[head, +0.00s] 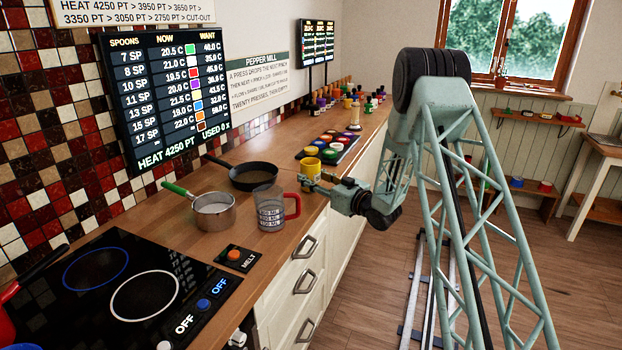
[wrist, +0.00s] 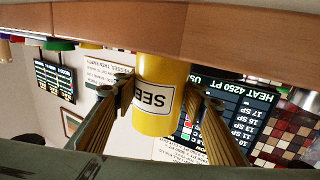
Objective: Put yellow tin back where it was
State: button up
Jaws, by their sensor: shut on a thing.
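The yellow tin (head: 311,167) is at the counter's front edge, to the right of the measuring jug. My gripper (head: 308,181) reaches it from the right and is shut on it.
A clear measuring jug (head: 270,212) with a red handle, a steel pot (head: 214,213) and a black pan (head: 254,176) stand left of the tin. A hob (head: 110,290) is at the near left. A pepper mill (head: 355,115) and several small items stand farther along the counter.

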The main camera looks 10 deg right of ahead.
jog(key=shift+f, duration=0.15)
jog(key=o, duration=1.1)
jog(key=p+v, duration=0.1)
jog(key=v, duration=1.1)
jog(key=shift+p, duration=0.35)
